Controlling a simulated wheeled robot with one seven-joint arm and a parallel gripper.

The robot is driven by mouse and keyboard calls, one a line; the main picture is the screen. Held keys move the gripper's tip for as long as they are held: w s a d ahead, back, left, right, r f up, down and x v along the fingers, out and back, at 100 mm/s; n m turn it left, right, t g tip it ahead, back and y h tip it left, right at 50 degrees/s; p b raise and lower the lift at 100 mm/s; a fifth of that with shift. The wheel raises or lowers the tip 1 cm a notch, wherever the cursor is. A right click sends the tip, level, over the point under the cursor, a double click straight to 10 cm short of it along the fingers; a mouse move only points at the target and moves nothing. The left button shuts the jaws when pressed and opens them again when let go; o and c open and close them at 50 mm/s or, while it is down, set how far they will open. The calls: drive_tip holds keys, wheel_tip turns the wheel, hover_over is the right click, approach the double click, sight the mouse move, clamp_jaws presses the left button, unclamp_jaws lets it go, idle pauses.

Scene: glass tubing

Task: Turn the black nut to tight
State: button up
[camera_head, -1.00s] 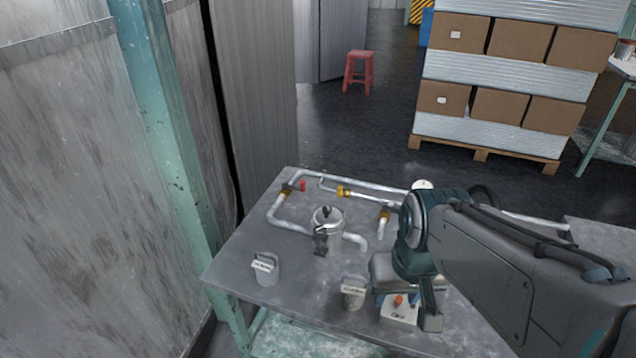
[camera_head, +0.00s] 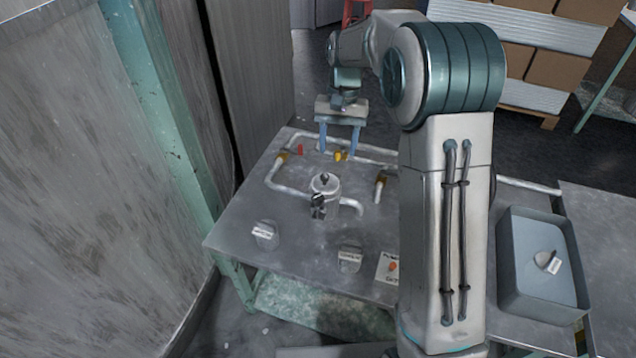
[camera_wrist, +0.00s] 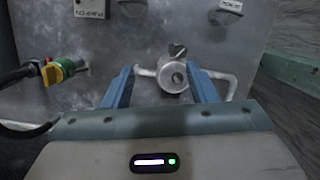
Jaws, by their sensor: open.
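A grey metal pot-like fitting (camera_head: 325,186) stands among the pipes on the table. A dark part (camera_head: 318,207) on its near side may be the black nut; I cannot tell for sure. A small dark knob also sits on its top. In the wrist view, the fitting (camera_wrist: 172,76) shows between my fingers but farther off, with a dark part (camera_wrist: 177,50) above it. My gripper (camera_head: 338,150) points down over the back pipes, behind the fitting. Its two blue fingers (camera_wrist: 160,85) are apart with nothing held.
A yellow valve handle (camera_head: 339,156) lies near my right fingertip, and a red one (camera_head: 300,149) to its left. Labelled grey pieces (camera_head: 264,234) (camera_head: 349,258) sit at the front. A grey bin (camera_head: 543,262) stands right.

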drive_tip(key=m+g+p, duration=0.1)
drive_tip(key=g+p, duration=0.1)
approach(318, 196)
drive_tip(key=p+x, duration=0.1)
drive_tip(key=x, duration=0.7)
drive_tip(key=shift+s+f, duration=0.1)
drive_tip(key=shift+f, duration=0.25)
drive_tip(key=shift+c, duration=0.3)
drive_tip(key=c, duration=0.9)
